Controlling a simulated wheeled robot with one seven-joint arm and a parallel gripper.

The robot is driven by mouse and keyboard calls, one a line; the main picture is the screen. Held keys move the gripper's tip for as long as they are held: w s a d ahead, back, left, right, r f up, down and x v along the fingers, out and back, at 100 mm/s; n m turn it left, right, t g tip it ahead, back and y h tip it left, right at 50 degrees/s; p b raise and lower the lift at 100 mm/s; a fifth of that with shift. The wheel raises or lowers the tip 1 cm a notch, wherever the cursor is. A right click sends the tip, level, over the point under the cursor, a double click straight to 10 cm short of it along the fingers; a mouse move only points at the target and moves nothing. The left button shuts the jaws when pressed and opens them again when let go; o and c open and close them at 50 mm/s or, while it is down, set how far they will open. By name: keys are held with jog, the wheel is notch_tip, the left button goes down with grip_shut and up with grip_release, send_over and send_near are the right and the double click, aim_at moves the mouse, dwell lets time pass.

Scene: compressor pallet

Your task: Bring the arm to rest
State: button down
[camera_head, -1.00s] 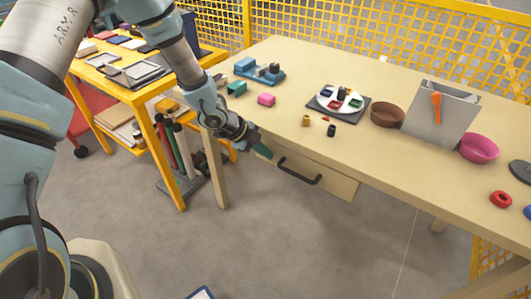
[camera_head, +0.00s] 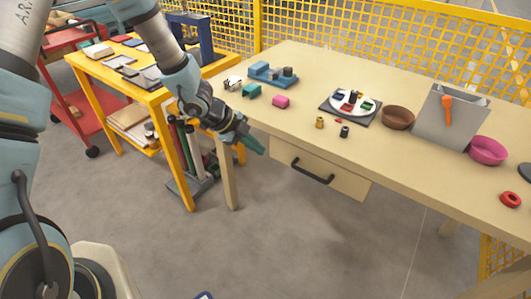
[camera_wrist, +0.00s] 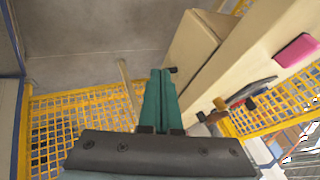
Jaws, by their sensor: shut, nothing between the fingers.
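My gripper (camera_head: 254,146) is in the head view at the near left edge of the wooden table (camera_head: 400,155), in front of the table's left end and beside the drawer (camera_head: 318,170). Its two green fingers are together, with nothing between them. In the wrist view the green fingers (camera_wrist: 161,95) lie side by side and point toward the grey floor. My arm reaches down from the upper left of the head view. Whether the fingertips touch the table edge cannot be told.
The table carries a pink block (camera_head: 281,102), a white plate (camera_head: 352,101), a brown bowl (camera_head: 397,118), a grey bin (camera_head: 440,122) and a pink bowl (camera_head: 488,150). A yellow-framed rack (camera_head: 180,150) stands at left. Yellow mesh fencing (camera_head: 350,40) runs behind.

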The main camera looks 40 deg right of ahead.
jog(key=shift+v, duration=1)
jog(key=w+a+r+n+t+y, duration=0.2)
jog(key=w+a+r+n+t, duration=0.15)
jog(key=w+a+n, duration=0.55)
jog(key=w+a+r+n+t+y, duration=0.25)
jog(key=w+a+r+n, duration=0.35)
jog(key=a, duration=0.5)
jog(key=s+a+r+n+y, duration=0.1)
jog(key=s+a+r+n, duration=0.2)
jog(key=a+n, duration=0.4)
jog(key=s+a+r+n+g+y, duration=0.1)
jog(key=s+a+r+n, duration=0.2)
jog(key=a, duration=1.1)
jog(key=s+n, duration=0.2)
jog(key=n, duration=0.3)
jog(key=shift+n, duration=0.3)
jog(key=shift+s, duration=0.1)
